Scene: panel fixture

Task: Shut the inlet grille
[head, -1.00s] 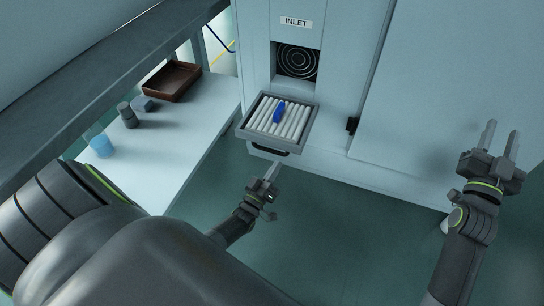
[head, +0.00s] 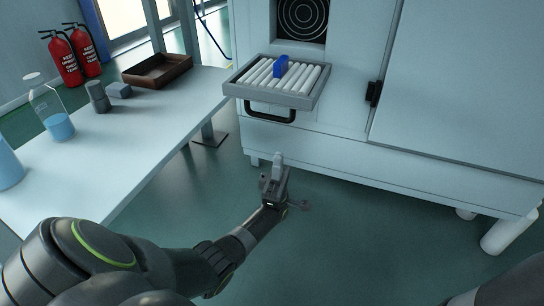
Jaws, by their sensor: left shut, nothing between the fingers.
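The inlet grille (head: 308,88) is a grey-framed tray of white bars or rollers. It sticks out level from the pale cabinet, below a dark square opening (head: 302,20) with concentric rings. A dark handle (head: 270,117) hangs on its front edge. A small blue object (head: 281,66) sits on the bars. My left gripper (head: 278,160) is shut and empty. It appears below the handle in the picture, apart from it, with its fingers pointing towards the cabinet. My right gripper is out of view.
A white bench (head: 150,125) on the left holds a brown tray (head: 157,71), a glass bottle (head: 55,115), and small grey containers. A dark latch (head: 373,93) juts from the cabinet, right of the grille. Fire extinguishers (head: 62,58) stand far left. Floor around my left gripper is clear.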

